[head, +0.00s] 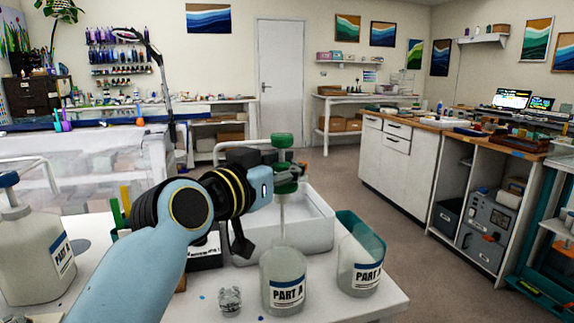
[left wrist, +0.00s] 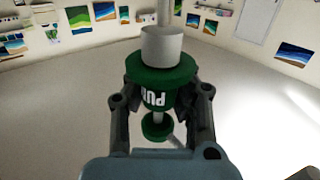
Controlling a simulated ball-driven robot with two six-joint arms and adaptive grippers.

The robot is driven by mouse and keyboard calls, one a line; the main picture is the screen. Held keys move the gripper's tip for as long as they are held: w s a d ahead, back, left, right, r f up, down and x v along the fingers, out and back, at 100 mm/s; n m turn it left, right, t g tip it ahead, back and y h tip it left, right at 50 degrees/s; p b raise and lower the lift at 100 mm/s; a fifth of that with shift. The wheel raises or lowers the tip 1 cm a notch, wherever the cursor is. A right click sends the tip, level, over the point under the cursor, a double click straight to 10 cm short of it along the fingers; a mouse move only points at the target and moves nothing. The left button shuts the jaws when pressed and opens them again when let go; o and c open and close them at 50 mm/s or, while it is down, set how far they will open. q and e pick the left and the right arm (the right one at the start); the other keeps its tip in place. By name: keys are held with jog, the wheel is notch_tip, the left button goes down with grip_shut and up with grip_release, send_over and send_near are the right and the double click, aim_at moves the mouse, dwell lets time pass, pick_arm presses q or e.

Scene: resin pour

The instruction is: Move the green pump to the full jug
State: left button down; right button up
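My left gripper (head: 288,178) is shut on the green pump (head: 282,141), holding it upright above the table. In the left wrist view the pump's green collar (left wrist: 160,68) sits between the two fingers (left wrist: 158,105). The pump's pale tube (head: 281,212) hangs down toward a Part A jug (head: 284,283) at the front edge; whether its tip is inside the neck I cannot tell. A second Part A jug (head: 360,268) stands to the right and looks clearer in its upper part. My right gripper is not in view.
A white tub (head: 318,228) stands behind the jugs. A jug with a blue pump (head: 35,260) stands at far left. A small clear cup (head: 230,300) sits left of the front jug. Cabinets (head: 395,170) stand at the right, beyond open floor.

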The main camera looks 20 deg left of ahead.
pick_arm(q)
jog(key=shift+f+b, duration=0.5)
jog(key=shift+f, duration=0.45)
jog(key=shift+f+b, duration=0.3)
jog(key=shift+f, duration=0.15)
notch_tip(320, 180, down, 4)
jog(key=b, duration=0.3)
jog(key=shift+f+b, duration=0.25)
jog(key=shift+b, duration=0.05)
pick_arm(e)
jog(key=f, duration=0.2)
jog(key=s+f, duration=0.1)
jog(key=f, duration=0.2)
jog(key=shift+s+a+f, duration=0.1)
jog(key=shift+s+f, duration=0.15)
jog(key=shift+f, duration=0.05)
pick_arm(q)
jog(key=shift+r+p, duration=0.25)
jog(key=shift+p, duration=0.1)
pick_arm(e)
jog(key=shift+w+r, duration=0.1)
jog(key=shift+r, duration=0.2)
pick_arm(q)
jog(key=shift+f, duration=0.2)
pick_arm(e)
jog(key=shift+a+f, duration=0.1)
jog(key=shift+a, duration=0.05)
